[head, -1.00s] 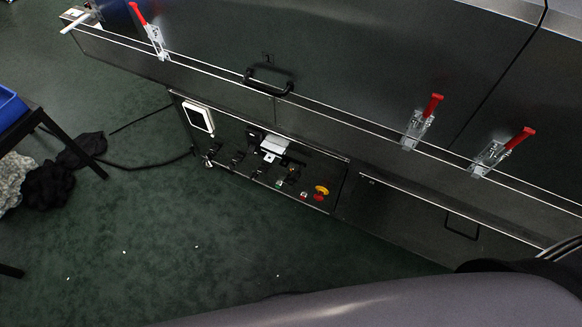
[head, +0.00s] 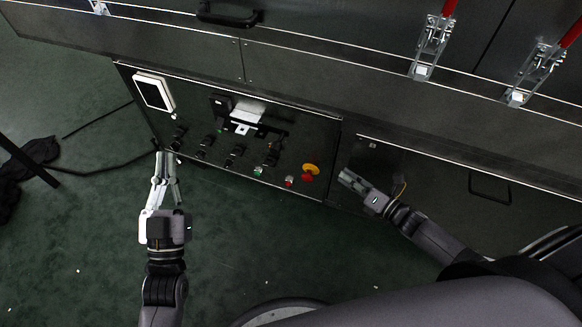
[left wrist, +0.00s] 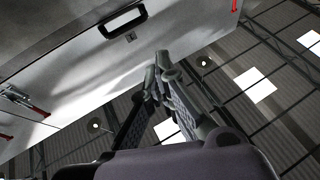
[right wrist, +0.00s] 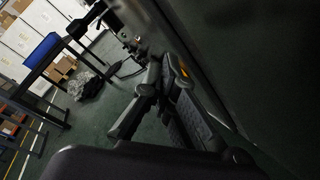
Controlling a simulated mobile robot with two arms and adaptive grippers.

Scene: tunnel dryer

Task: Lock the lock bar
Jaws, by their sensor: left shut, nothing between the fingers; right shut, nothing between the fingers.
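I cannot tell for certain which part is the lock bar. A pale metal bracket with a black block (head: 243,117) sits on the control panel (head: 215,168). Two toggle clamps, a middle one (head: 433,48) and a right one (head: 532,72), with red handles raised, stand on the ledge above. My left gripper (head: 166,160) is shut and empty beside the panel's lower left corner. It also shows in the left wrist view (left wrist: 162,72). My right gripper (head: 345,178) is shut and empty just right of the emergency stop; it also shows in the right wrist view (right wrist: 165,75).
A yellow and red emergency stop (head: 310,171), several black switches and a white-framed screen (head: 154,92) are on the panel. A black handle (head: 229,14) is above it. A wire handle (head: 490,188) is on the lower right door.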

